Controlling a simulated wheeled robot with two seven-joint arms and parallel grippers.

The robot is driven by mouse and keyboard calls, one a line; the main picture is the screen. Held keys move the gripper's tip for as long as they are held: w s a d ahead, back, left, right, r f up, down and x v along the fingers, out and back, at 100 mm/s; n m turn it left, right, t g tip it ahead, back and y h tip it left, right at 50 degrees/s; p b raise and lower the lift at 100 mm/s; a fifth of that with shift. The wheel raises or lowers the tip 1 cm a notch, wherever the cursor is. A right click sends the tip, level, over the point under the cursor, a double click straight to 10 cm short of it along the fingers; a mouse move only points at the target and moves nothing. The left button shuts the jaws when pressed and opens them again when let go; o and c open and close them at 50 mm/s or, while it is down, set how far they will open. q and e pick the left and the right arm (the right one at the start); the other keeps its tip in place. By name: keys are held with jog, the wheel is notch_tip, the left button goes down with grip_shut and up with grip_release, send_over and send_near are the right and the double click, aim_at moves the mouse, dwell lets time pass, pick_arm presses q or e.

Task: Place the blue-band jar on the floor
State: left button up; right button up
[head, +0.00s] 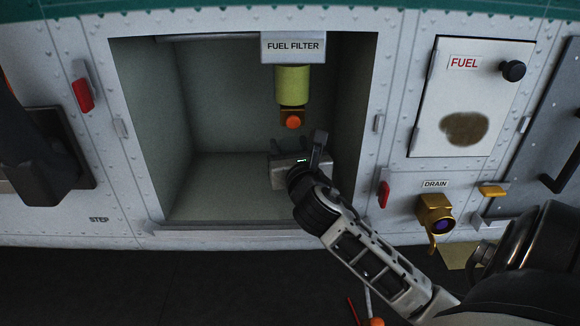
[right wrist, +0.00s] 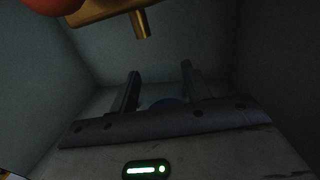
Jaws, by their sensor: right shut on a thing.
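My right gripper (head: 304,158) reaches into the open fuel filter bay (head: 190,185), low and to the right, under the yellow-green fuel filter (head: 292,85) with its orange knob. In the right wrist view, its two dark fingers (right wrist: 160,84) stand on either side of a small, dim bluish curved thing, which looks like the blue-band jar (right wrist: 165,102). The gripper is shut on it. Most of the jar is hidden by the gripper, and the jar cannot be made out in the head view. My left gripper is not in view.
The bay has side walls and a bottom lip (head: 235,240). The brass filter outlet (right wrist: 142,25) hangs close above the gripper. Right of the bay are a fuel panel (head: 470,95) and a brass drain valve (head: 436,214). The dark floor (head: 150,285) is clear at the lower left.

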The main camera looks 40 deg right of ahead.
notch_tip(320, 180, down, 4)
jog(key=shift+r+b, duration=0.25)
jog(key=shift+b, duration=0.4)
jog(key=shift+w+d+f, duration=0.1)
jog(key=shift+w+f, duration=0.05)
jog(key=shift+f, duration=0.3)
jog(key=shift+f, duration=0.15)
jog(key=o, duration=1)
jog(key=v, duration=1.2)
jog(key=shift+r+b, duration=0.25)
jog(key=shift+b, duration=0.05)
